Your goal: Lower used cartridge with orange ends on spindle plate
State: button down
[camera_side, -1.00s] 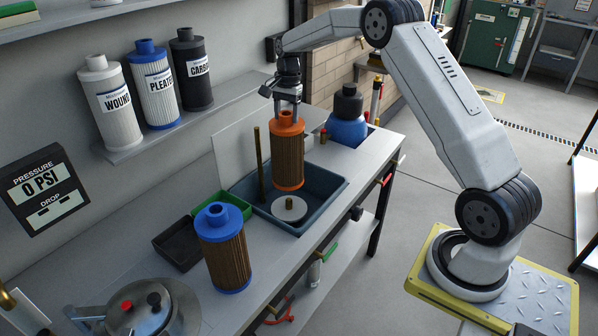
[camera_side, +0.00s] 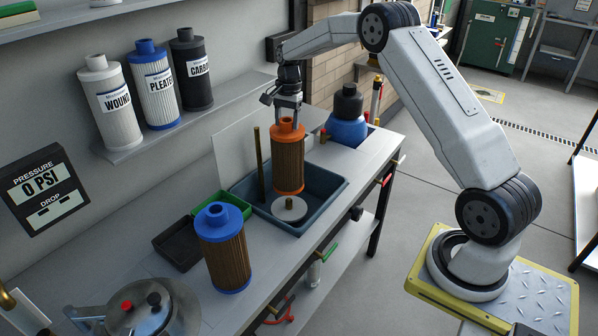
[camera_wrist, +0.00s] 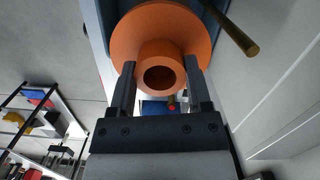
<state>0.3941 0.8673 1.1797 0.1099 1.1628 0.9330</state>
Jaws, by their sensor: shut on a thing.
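The used cartridge with orange ends (camera_side: 289,165) hangs upright under my gripper (camera_side: 287,115). My gripper is shut on the orange neck at its top; the wrist view shows the two fingers either side of the orange neck (camera_wrist: 160,78). The spindle plate (camera_side: 289,208), a pale round disc with a small stub, lies in the blue-grey tray (camera_side: 331,196). The cartridge's lower end is just above and slightly behind the plate in the side view. Whether it touches cannot be told.
A brass rod (camera_side: 258,164) stands upright left of the cartridge. A blue-ended cartridge (camera_side: 223,247) stands on the bench in front. Green (camera_side: 222,203) and black (camera_side: 178,245) bins lie left of the tray.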

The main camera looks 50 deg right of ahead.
aim_at(287, 133)
jog(key=shift+f, duration=0.15)
dwell(0.5)
jog(key=shift+f, duration=1.95)
jog(key=shift+f, duration=2.75)
dwell(1.7)
grip_release()
